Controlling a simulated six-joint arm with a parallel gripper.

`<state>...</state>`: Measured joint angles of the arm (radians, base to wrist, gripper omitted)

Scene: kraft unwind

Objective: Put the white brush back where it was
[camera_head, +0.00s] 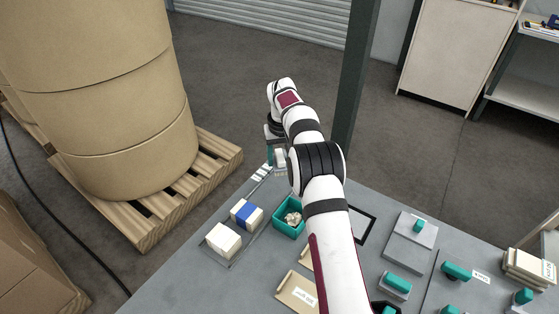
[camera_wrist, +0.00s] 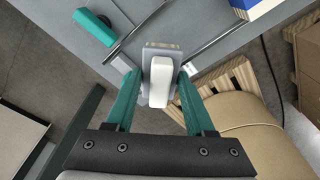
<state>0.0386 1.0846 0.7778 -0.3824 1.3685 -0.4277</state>
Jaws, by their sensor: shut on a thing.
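The white brush (camera_wrist: 160,82) is between the teal fingers of my gripper (camera_wrist: 157,88), with a pale grey block at its far end. My gripper is shut on it. In the camera_head view my gripper (camera_head: 275,155) is at the far corner of the grey table, and a small white part of the brush (camera_head: 280,157) shows there. I cannot tell whether the brush touches the table. Small white labels (camera_head: 261,172) lie on the table close by my gripper.
A teal bin (camera_head: 285,227) with crumpled scraps, a blue-banded box (camera_head: 247,214) and a white box (camera_head: 223,240) stand nearer. A teal-handled item (camera_wrist: 95,27) lies left of the brush in the wrist view. Large brown rolls (camera_head: 120,120) stand on a pallet beyond the table edge.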

